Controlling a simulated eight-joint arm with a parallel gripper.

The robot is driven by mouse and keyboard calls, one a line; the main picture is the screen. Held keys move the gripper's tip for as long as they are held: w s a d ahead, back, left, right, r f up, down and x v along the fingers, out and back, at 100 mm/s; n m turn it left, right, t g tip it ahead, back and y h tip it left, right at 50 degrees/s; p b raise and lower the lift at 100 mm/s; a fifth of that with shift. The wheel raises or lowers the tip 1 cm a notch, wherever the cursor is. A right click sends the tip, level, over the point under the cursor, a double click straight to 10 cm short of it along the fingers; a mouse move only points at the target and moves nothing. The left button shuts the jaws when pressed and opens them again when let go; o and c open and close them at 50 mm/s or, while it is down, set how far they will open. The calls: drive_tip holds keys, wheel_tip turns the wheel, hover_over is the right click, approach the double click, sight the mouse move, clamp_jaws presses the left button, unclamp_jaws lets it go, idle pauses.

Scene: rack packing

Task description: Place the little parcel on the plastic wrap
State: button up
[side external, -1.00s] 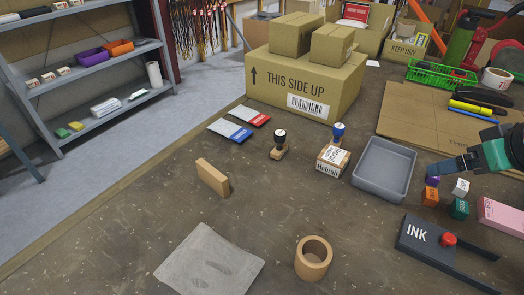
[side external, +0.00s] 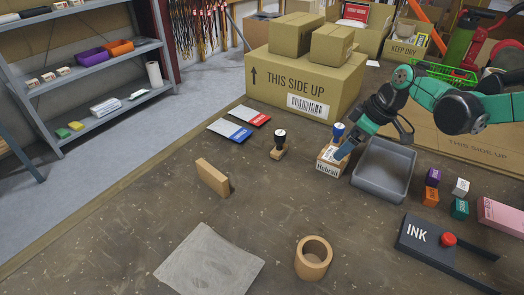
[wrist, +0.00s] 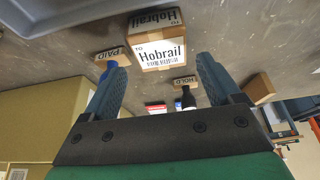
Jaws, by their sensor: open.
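The little parcel (side external: 329,168) is a small brown box with a white "Hobrail" label, standing on the table left of the grey tray. In the wrist view the parcel (wrist: 161,50) lies ahead, between the lines of the two fingers. My gripper (side external: 344,148) is open and just above the parcel's right side in the side view; whether it touches cannot be told. In the wrist view my gripper (wrist: 160,64) shows nothing held. The plastic wrap (side external: 210,264) is a greyish, crinkled translucent sheet flat at the table's front, with nothing on it.
A blue-knobbed stamp (side external: 338,130) stands close behind the parcel, and a black-handled stamp (side external: 279,145) to its left. The grey tray (side external: 384,195) is at right. A brown block (side external: 212,178) and a tape roll (side external: 313,258) flank clear table between parcel and wrap.

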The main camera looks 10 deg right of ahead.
sight(333, 161)
drive_tip(key=shift+x, duration=2.95)
drive_tip(key=shift+r, duration=0.1)
drive_tip(key=c, duration=1.1)
